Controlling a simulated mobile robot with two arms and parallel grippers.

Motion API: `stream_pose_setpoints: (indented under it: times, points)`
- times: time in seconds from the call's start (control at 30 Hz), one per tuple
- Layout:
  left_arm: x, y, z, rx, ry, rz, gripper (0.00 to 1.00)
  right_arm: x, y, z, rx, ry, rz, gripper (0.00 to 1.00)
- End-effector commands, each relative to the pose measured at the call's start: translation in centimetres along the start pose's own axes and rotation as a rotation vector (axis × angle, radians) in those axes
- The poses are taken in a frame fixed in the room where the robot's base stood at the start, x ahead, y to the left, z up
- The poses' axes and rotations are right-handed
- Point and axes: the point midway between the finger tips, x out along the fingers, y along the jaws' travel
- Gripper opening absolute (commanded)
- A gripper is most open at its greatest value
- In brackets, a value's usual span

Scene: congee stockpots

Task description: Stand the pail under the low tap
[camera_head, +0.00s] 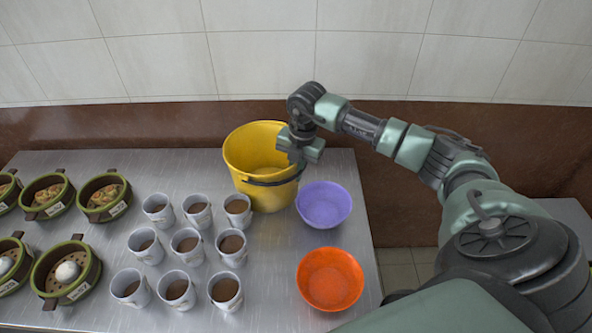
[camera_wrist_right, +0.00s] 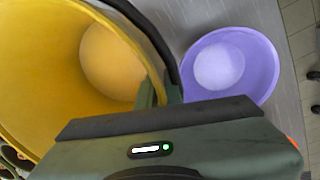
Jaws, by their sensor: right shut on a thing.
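A yellow pail (camera_head: 250,150) with a dark handle stands upright on the metal table near the back wall. It looks empty. My right gripper (camera_head: 297,160) is at the right side of the pail's rim, shut on the pail. In the right wrist view the pail (camera_wrist_right: 45,75) fills the left side, and the gripper (camera_wrist_right: 160,98) is at its rim and dark handle. The fingertips are partly hidden by the gripper body. My left gripper is not in view. I see no tap in either view.
A purple bowl (camera_head: 324,205) stands close to the right of the pail, and an orange bowl (camera_head: 330,279) is nearer the front. Several mugs (camera_head: 187,243) with brown drink stand in front. Steamer baskets (camera_head: 104,196) are at the left. The table (camera_head: 140,172) has bare space left of the pail.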

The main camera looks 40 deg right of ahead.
Motion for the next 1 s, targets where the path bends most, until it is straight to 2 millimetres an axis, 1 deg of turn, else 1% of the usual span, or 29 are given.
stream_pose_setpoints:
  times: [0.17,0.27,0.3,0.57,0.67,0.77,0.87,1.0]
  points:
    - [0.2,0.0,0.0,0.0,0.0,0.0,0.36,0.2,0.1,0.0,0.0,-0.001,0.003,0.0]
    - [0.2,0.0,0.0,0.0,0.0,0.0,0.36,0.2,0.0,0.0,0.0,0.0,0.0,0.26]
    - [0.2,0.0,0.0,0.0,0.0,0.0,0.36,0.2,0.0,0.0,0.0,0.0,0.0,0.28]
    - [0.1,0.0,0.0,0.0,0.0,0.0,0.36,0.1,0.0,0.0,0.0,0.0,0.0,0.28]
    - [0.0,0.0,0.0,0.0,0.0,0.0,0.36,-0.3,0.1,0.1,0.0,-0.001,0.001,0.28]
    - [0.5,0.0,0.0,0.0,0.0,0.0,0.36,-1.3,0.1,0.2,0.001,-0.004,0.004,0.28]
    - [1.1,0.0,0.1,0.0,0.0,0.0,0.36,-3.2,0.1,0.2,0.001,-0.005,0.006,0.28]
    - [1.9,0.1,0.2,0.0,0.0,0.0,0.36,-6.3,0.1,0.1,0.0,-0.005,0.005,0.28]
